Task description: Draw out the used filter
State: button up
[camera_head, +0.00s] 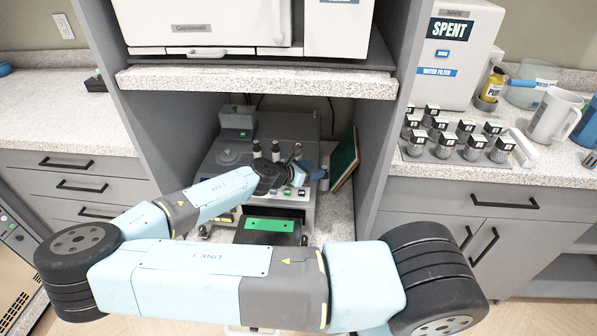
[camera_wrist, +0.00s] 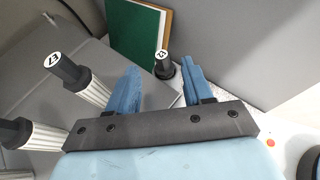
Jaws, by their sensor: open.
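In the wrist view, two white ribbed filters with black caps, an upper one (camera_wrist: 85,80) and a lower one (camera_wrist: 22,132), stand at left. A third black cap with a round white label (camera_wrist: 164,68) shows just beyond the gap between my fingertips, its body sunk or hidden. My gripper (camera_wrist: 162,85) is open and empty, one blue finger on each side of that cap's line. In the head view my gripper (camera_head: 299,172) is over the right side of the grey machine (camera_head: 225,152), beside two black-capped filters (camera_head: 266,150). Which filter is used, I cannot tell.
A green board (camera_head: 344,160) leans at the bay's right wall. A speckled shelf (camera_head: 250,82) hangs low above the machine. A box labelled SPENT, WATER FILTER (camera_head: 455,55) stands on the right counter behind several dark-capped jars (camera_head: 465,140). The left counter (camera_head: 60,115) is mostly clear.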

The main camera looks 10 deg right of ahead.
aim_at(324, 167)
jog(key=shift+x, duration=1.95)
jog(key=shift+c, duration=0.5)
grip_shut()
jog(key=shift+r, duration=0.1)
notch_tip(324, 167, up, 7)
dwell(0.4)
dwell(0.3)
